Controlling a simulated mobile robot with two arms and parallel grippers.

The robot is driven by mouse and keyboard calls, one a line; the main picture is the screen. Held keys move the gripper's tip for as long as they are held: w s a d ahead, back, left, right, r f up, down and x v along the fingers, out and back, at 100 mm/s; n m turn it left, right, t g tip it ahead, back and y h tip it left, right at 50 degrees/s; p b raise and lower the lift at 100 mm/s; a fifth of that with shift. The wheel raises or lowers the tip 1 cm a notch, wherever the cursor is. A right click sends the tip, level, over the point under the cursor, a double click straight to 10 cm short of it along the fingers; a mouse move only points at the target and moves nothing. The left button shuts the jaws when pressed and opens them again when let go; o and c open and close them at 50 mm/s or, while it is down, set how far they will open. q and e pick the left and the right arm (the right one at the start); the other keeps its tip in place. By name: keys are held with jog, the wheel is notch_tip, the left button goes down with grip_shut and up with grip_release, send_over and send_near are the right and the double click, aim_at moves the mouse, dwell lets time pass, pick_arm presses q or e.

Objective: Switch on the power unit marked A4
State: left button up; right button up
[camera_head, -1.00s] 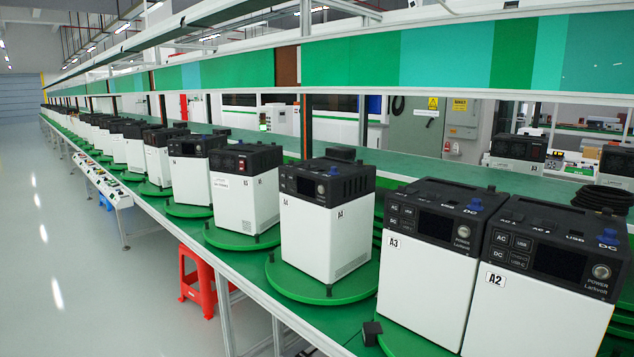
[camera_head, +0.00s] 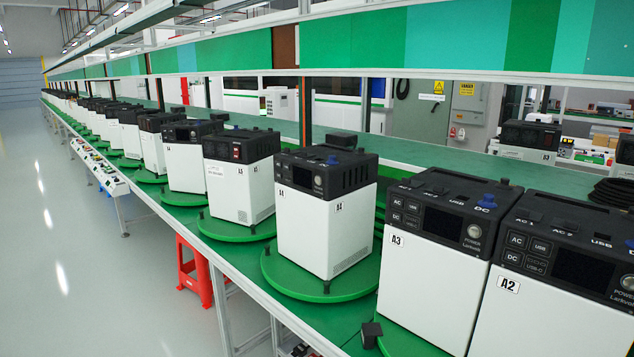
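The power unit marked A4 (camera_head: 318,232) is a white box with a black top, standing on a round green turntable (camera_head: 290,285). It is turned at an angle, with A4 labels on two of its sides. Its dark screen (camera_head: 303,176) and a round silver button (camera_head: 318,182) are on the black front panel. The screen looks unlit. A blue knob (camera_head: 332,160) sits on its top. Neither of my grippers is in view.
Unit A3 (camera_head: 430,290) and unit A2 (camera_head: 540,310) stand close to the right of A4. Several more units, such as A5 (camera_head: 240,190), line the green bench to the left. A red stool (camera_head: 195,270) stands under the bench. The grey floor at left is clear.

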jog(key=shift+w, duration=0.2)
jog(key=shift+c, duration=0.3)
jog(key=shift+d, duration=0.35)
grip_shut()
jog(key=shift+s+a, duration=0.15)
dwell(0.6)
